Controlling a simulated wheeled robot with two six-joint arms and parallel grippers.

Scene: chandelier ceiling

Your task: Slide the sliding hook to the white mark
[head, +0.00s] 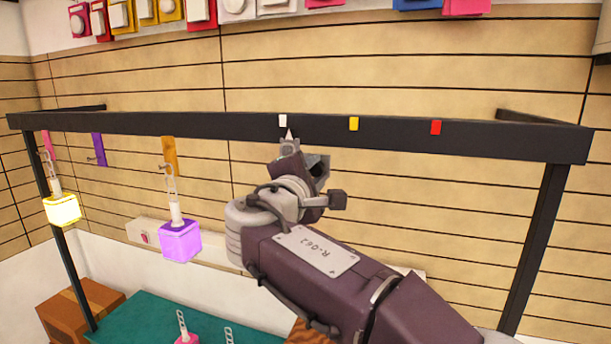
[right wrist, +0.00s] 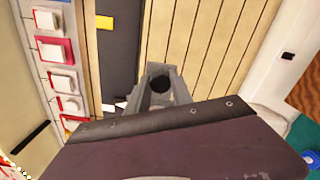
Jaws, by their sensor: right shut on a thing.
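The white mark (head: 282,120) is on the front of the black rail (head: 200,123), left of the yellow mark (head: 353,123) and red mark (head: 436,127). A small pale pointer of the sliding hook (head: 289,134) sticks up at the rail's lower edge, just below and slightly right of the white mark. My right gripper (head: 290,147) is shut on the hook, under the rail; the wrist and fingers hide most of the hook. The right wrist view shows the gripper (right wrist: 162,84) beside the rail (right wrist: 118,45). My left gripper is not in view.
A yellow lantern (head: 62,209) and a purple lantern (head: 180,241) hang there. A teal table (head: 140,318) and a brown box (head: 78,305) stand below. The rail's right part is clear.

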